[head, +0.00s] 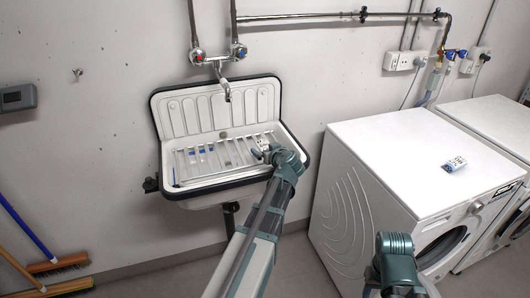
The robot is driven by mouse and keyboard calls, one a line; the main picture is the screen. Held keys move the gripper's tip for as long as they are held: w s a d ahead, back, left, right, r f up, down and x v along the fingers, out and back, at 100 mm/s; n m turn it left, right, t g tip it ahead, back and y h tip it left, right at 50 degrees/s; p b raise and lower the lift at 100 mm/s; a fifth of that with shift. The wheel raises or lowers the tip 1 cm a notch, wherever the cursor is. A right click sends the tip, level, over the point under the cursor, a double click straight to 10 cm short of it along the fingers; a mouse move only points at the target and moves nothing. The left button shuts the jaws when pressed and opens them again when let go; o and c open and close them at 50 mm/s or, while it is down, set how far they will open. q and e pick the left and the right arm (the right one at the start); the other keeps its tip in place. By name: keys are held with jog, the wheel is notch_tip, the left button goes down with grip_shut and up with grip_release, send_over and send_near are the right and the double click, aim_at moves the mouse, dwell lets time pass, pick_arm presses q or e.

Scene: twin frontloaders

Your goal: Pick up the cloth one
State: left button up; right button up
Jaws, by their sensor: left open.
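No item is clearly recognisable as cloth. A small white-and-blue item with dark print (455,164) lies on top of the nearer washing machine; I cannot tell whether it is cloth or a packet. Small blue-and-white patches (201,149) show on the sink's grid, too small to identify. My left gripper (261,151) is open over the right part of the sink, by the grid. Its wrist hides part of the sink's right side. Part of my right arm shows at the lower right; its gripper is not visible.
The white sink (215,107) has a dark rim and hangs on the wall, with a tap (224,84) above. Two white washing machines (375,146) stand at the right, their tops mostly clear. Brooms (27,228) lean at the left. Some floor is free below the sink.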

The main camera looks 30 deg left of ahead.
aim_at(266, 148)
pick_arm(q)
jog(key=shift+s, duration=0.1)
jog(key=shift+c, duration=0.3)
jog(key=c, duration=1.5)
jog(key=shift+r, duration=0.2)
notch_tip(266, 148, up, 10)
jog(key=p, duration=1)
jog(key=shift+f, duration=0.1)
